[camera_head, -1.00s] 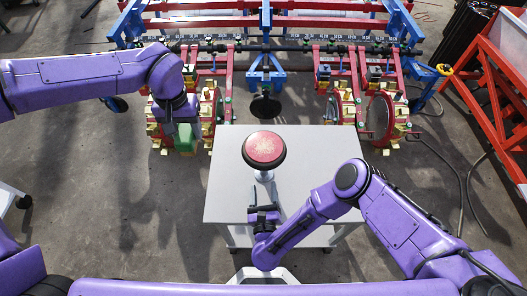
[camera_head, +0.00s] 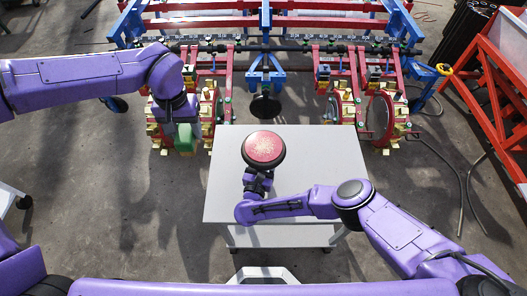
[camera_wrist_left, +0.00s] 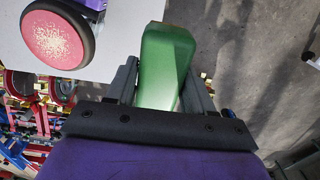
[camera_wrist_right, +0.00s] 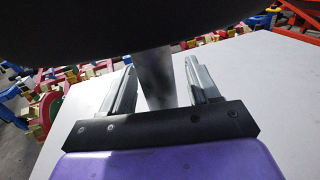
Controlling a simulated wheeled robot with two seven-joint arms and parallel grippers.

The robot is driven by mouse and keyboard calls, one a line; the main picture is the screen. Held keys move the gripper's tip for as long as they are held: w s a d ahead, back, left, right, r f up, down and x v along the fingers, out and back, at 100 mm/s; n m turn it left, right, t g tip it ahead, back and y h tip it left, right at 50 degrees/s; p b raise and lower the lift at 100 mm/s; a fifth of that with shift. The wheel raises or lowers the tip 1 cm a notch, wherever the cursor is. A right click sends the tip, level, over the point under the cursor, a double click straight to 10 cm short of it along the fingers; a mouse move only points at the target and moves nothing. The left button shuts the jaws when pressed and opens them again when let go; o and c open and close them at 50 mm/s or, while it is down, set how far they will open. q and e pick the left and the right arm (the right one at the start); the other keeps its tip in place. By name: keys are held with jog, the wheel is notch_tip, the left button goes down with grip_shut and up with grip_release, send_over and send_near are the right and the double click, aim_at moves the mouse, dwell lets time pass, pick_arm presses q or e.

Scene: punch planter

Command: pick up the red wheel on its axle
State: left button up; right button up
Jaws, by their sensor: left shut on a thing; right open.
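The red wheel (camera_head: 264,148) with its black tyre stands flat side up on its axle, over the left part of the white table. It also shows in the left wrist view (camera_wrist_left: 55,37). In the right wrist view the black tyre (camera_wrist_right: 150,25) fills the top, and the grey axle (camera_wrist_right: 155,78) runs down between the fingers. My right gripper (camera_wrist_right: 155,85) is open, with its fingers on either side of the axle under the wheel; it also shows in the head view (camera_head: 258,178). My left gripper (camera_wrist_left: 160,85) is shut on a green block (camera_wrist_left: 165,60), away from the table.
The white table (camera_head: 330,170) is otherwise clear. Behind it stands the planter, with a blue and red frame (camera_head: 270,65) and punch wheels at left (camera_head: 208,110) and right (camera_head: 382,115). A red rack (camera_head: 495,100) stands at far right.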

jog(key=shift+w+d, duration=0.1)
jog(key=shift+w, duration=0.15)
grip_shut()
jog(key=shift+r, duration=0.15)
